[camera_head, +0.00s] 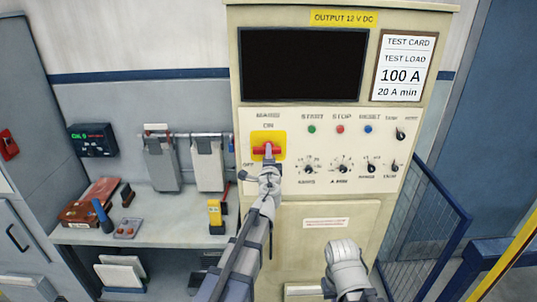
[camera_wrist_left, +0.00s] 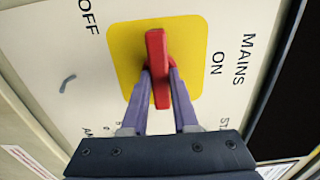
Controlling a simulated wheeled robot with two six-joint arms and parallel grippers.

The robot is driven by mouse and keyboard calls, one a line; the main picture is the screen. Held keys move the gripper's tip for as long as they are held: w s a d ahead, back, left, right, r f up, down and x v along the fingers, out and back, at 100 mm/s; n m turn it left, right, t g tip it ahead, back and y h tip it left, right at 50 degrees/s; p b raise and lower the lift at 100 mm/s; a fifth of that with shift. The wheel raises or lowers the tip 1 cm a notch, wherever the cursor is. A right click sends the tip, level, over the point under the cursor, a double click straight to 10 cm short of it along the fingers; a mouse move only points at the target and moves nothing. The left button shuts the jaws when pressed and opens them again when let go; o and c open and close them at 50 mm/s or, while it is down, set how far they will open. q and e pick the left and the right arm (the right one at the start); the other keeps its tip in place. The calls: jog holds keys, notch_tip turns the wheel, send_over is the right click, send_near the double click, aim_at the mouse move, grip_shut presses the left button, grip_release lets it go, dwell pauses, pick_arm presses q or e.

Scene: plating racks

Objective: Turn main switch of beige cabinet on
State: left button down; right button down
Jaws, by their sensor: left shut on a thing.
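The main switch is a red handle (camera_head: 261,151) on a yellow plate (camera_head: 268,138), on the front panel of the beige cabinet (camera_head: 328,216). "MAINS" and "ON" are printed above it and "OFF" at its lower left. The handle lies about level in the head view, along the OFF side. In the left wrist view the red handle (camera_wrist_left: 158,52) stands upright in the picture on the yellow plate (camera_wrist_left: 125,45). My left gripper (camera_head: 268,158) is shut on the handle; its two fingers (camera_wrist_left: 160,77) are on either side of its lower part. My right gripper's fingers do not show.
The panel has START, STOP and RESET buttons (camera_head: 340,129) and several knobs (camera_head: 342,168) right of the switch. A dark screen (camera_head: 301,65) and test card (camera_head: 403,67) are above. A workbench (camera_head: 160,231) with tools is at left; a blue mesh gate (camera_head: 424,226) is at right.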

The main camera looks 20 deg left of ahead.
pick_arm(q)
jog(key=shift+m, duration=9.1)
jog(key=c, duration=0.7)
grip_release()
